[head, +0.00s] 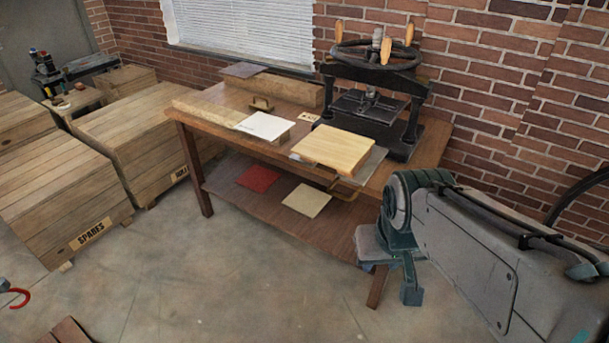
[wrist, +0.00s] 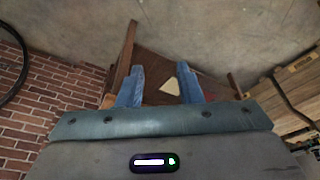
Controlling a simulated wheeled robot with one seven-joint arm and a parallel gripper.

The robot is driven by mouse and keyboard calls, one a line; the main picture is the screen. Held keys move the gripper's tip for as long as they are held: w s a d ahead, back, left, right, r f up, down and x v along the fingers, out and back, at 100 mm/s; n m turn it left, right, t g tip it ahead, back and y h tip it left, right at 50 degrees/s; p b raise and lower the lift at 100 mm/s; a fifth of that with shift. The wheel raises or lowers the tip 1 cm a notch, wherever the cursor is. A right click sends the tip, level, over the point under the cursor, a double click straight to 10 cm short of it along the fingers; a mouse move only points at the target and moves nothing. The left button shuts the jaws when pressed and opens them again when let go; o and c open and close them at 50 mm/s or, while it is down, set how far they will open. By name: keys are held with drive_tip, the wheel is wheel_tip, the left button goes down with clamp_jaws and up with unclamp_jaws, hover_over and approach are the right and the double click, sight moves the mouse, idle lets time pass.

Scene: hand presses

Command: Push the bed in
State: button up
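The black hand press (head: 375,95) stands on the right part of a wooden table, with a handwheel on top. Its bed (head: 368,165), a grey plate, sticks out of the press toward the front. A pale wooden board (head: 335,150) lies on the bed. A brass handle (head: 347,190) is at the bed's front edge. My gripper (head: 388,270) is in front of the table's right end, lower than the bed and apart from the handle. In the wrist view its two blue fingers (wrist: 160,68) are spread with nothing between them.
The table (head: 180,118) also carries a white board (head: 265,126), a brass-handled block (head: 261,104) and a wooden beam. A red sheet (head: 258,178) and a cream sheet (head: 306,200) lie on its lower shelf. Crates (head: 50,185) stand left. The front floor is mostly clear.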

drive_tip(key=w+d+f+n+t+h+b, duration=0.1)
drive_tip(key=w+d+f+n+t+b, duration=0.15)
drive_tip(key=w+f+b, duration=0.35)
drive_tip(key=w+d+f+n+t+b, duration=0.1)
drive_tip(key=w+f+n+t+b, duration=0.3)
drive_tip(key=w+b, duration=0.4)
drive_tip(key=n+t+y+b, duration=0.4)
drive_tip(key=n+t+b, duration=0.2)
drive_tip(key=n+b, duration=0.8)
approach(341, 197)
drive_tip(key=w+b, duration=0.1)
drive_tip(key=w, duration=0.3)
drive_tip(key=w+a+f+m+b, duration=0.1)
drive_tip(key=w, duration=0.3)
drive_tip(key=w+a+f+m+b, duration=0.1)
drive_tip(key=w, duration=0.3)
drive_tip(key=shift+w+a+f+b, duration=0.15)
drive_tip(key=shift+w+b, duration=0.05)
drive_tip(key=shift+b, duration=0.15)
clamp_jaws()
